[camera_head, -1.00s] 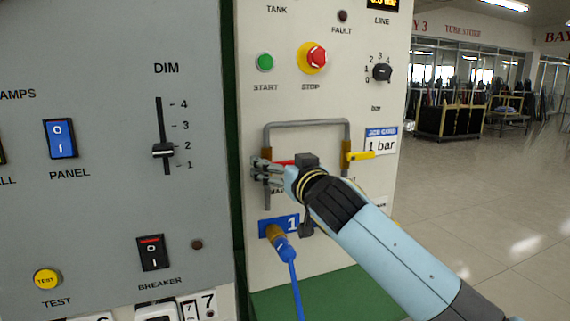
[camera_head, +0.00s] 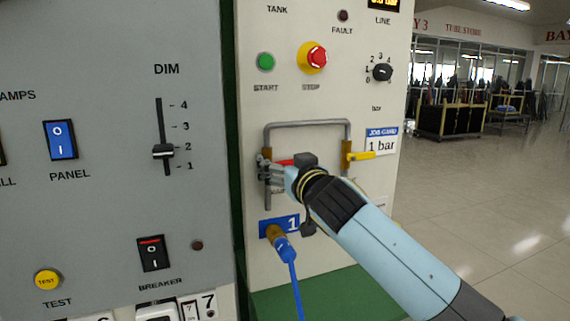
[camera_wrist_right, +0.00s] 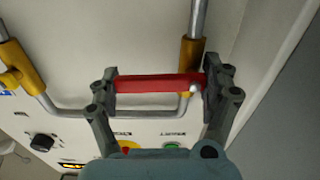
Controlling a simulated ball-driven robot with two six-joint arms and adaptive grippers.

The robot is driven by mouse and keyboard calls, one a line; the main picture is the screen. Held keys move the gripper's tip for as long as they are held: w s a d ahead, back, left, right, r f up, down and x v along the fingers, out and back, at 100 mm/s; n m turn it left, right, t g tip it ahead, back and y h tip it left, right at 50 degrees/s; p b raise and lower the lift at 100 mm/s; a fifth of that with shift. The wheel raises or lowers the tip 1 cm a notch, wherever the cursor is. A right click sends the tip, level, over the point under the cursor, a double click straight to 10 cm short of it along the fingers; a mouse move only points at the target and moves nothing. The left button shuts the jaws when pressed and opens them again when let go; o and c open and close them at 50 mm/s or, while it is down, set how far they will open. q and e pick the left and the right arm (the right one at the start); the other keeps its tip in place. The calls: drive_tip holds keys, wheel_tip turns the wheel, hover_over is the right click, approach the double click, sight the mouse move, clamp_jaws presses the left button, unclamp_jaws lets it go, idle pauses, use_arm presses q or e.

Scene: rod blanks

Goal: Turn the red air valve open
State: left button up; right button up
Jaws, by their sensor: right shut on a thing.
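The red valve handle (camera_wrist_right: 158,84) lies between the two fingers of my right gripper (camera_wrist_right: 160,86) in the right wrist view, with a finger at each end of it. My right gripper is shut on this handle. In the head view a small red part of the handle (camera_head: 285,162) shows above the fingers of my right gripper (camera_head: 265,174). The handle lies about level there, across the left brass valve on the grey pipe (camera_head: 305,124). The gripper and wrist hide most of the handle. My left gripper is not in view.
A yellow valve handle (camera_head: 361,156) sticks out on the right pipe leg, close to my right wrist. A blue hose (camera_head: 292,272) hangs from a fitting below. The red stop button (camera_head: 317,57) and black selector knob (camera_head: 382,72) are above. Open floor lies to the right.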

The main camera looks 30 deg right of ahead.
sight(265, 150)
drive_tip(key=n+p, duration=0.1)
drive_tip(key=n, duration=0.1)
drive_tip(key=r+n+p, duration=0.1)
drive_tip(key=shift+a+n, duration=0.15)
drive_tip(key=shift+n, duration=0.25)
drive_tip(key=n+p, duration=0.2)
drive_tip(key=n, duration=0.1)
drive_tip(key=a+r+n+p, duration=0.1)
drive_tip(key=n, duration=0.1)
drive_tip(key=shift+w+p, duration=0.1)
drive_tip(key=shift+p, duration=0.3)
drive_tip(key=n, duration=0.1)
drive_tip(key=n+p, duration=0.1)
drive_tip(key=n, duration=0.2)
drive_tip(key=shift+a+r+p, duration=0.25)
drive_tip(key=shift+a+p, duration=0.15)
drive_tip(key=shift+w+a+n+p, duration=0.1)
drive_tip(key=shift+a+n+p, duration=0.15)
drive_tip(key=shift+n, duration=0.5)
drive_tip(key=shift+a+n+p, duration=0.15)
drive_tip(key=shift+n+p, duration=0.15)
drive_tip(key=shift+n, duration=0.5)
drive_tip(key=shift+w+a+n+p, duration=0.1)
drive_tip(key=shift+a+n+p, duration=0.15)
drive_tip(key=shift+n, duration=0.5)
drive_tip(key=shift+f, duration=0.1)
drive_tip(key=o, duration=1.3)
drive_tip(key=shift+c, duration=0.2)
drive_tip(key=o, duration=0.3)
drive_tip(key=shift+r, duration=0.2)
